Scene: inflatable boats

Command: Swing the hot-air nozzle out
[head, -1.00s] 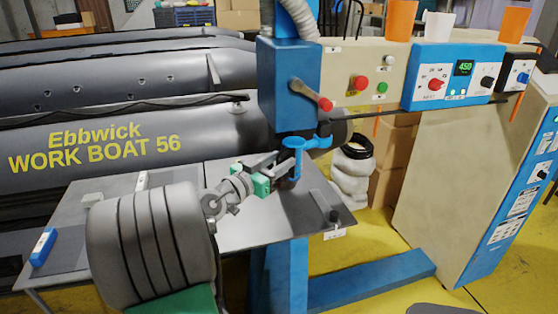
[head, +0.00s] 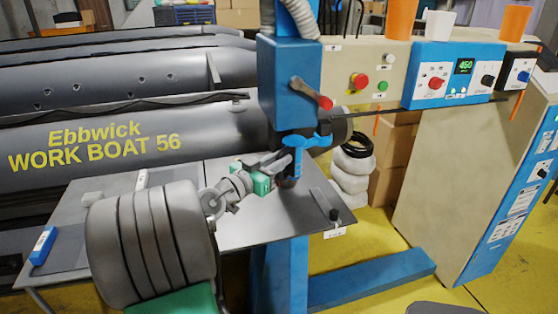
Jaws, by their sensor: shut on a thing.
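The blue welding head (head: 290,85) of the machine stands at the middle, with a red-knobbed lever (head: 312,93) on its front. Below it is a blue bracket (head: 304,142) with a small dark part under it. My gripper (head: 285,163), grey with a green section, reaches in from the lower left. It is shut at the dark part beneath the bracket, which I take to be the hot-air nozzle. My fingers and the shadow hide most of the nozzle, so its exact angle is unclear.
A grey worktable (head: 235,222) lies under the head, with a blue-and-white object (head: 44,243) at its left. The grey boat tube (head: 110,145) runs behind. A control panel (head: 446,75) and a beige cabinet (head: 440,190) stand at the right. Yellow floor is clear in front.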

